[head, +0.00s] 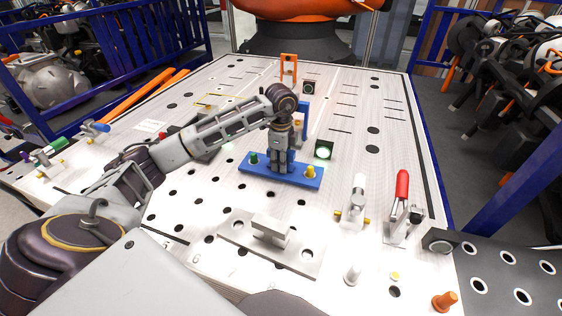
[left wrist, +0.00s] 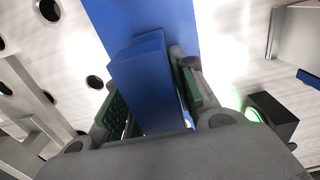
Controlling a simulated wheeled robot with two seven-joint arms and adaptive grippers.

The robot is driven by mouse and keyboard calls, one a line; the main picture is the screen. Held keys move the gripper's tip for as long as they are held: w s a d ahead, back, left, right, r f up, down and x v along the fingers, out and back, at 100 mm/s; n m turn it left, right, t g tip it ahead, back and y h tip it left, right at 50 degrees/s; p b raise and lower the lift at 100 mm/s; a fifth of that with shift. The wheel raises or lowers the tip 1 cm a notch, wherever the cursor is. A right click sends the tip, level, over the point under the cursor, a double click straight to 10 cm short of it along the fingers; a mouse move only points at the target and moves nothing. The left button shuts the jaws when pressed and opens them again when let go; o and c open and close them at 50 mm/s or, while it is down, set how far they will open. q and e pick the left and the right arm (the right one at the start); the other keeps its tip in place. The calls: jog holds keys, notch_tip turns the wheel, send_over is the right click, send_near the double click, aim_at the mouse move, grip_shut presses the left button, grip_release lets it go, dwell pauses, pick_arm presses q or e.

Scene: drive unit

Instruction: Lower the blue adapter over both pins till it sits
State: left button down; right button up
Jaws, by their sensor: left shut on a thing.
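The blue adapter (head: 292,177) is a long flat bar in the middle of the table in the head view, with a raised block on it. A green stub (head: 254,158) shows at its left end and a yellow stub (head: 310,172) at its right end. I cannot tell whether these are the pins or parts of the adapter. My left gripper (head: 280,165) points down and is shut on the block. In the left wrist view its green pads flank the blue block (left wrist: 142,85). Whether the bar touches the table is unclear. My right gripper is not in view.
A grey plate with a block (head: 300,259) lies in front. A red-handled clamp (head: 401,190) stands at the right. An orange bracket (head: 288,68) stands behind.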

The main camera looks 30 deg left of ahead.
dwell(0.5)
pick_arm(q)
jog(key=c, duration=1.1)
grip_release()
jog(key=shift+f, duration=0.15)
jog(key=shift+r, duration=6.15)
